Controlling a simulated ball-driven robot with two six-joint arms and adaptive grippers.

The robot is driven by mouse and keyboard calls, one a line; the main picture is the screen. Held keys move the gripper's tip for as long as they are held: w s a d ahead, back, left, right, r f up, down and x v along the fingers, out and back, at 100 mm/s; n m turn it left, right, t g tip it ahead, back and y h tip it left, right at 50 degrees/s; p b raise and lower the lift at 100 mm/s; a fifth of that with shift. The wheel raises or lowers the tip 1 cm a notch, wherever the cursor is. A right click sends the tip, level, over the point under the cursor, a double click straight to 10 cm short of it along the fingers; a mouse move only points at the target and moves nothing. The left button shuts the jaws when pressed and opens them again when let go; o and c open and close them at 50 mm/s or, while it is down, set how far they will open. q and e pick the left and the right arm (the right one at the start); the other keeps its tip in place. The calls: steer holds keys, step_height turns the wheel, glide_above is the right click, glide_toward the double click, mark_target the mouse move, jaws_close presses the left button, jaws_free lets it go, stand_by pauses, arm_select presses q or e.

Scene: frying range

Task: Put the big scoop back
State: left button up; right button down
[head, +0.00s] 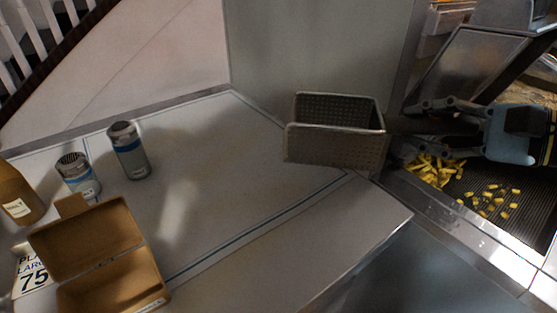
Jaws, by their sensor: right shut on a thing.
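The big scoop (335,150) is a metal, box-shaped scoop with perforated walls. It is in the middle of the head view, over the right end of the pale counter, with its handle reaching right toward my right gripper. My right gripper (425,125) comes in from the right and is shut on the scoop's handle. The gripper fingers cover part of the handle. I cannot tell whether the scoop touches the counter or hangs just above it. My left gripper does not show.
Fries (432,170) and loose pieces lie on a dark ribbed tray (525,215) below my right gripper. Two shakers (128,150), an open cardboard box (85,235) and a brown bottle (18,195) stand at the left. The counter's middle (215,175) is clear.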

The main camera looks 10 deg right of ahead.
steer(key=shift+s+d+f+p, duration=0.1)
steer(key=shift+s+f+p, duration=0.2)
steer(key=shift+s, duration=0.1)
steer(key=f+x, duration=0.1)
steer(key=x, duration=0.3)
steer(key=b+x, duration=0.1)
steer(key=x, duration=0.3)
steer(key=f+b+x, duration=0.1)
steer(key=x, duration=0.4)
steer(key=shift+s+d+f, duration=0.3)
steer(key=shift+d, duration=0.05)
steer(key=shift+w+f+b, duration=0.1)
steer(key=shift+f+b, duration=0.6)
steer(key=shift+f, duration=1.4)
steer(key=c, duration=1.1)
jaws_free()
steer(key=shift+f, duration=0.1)
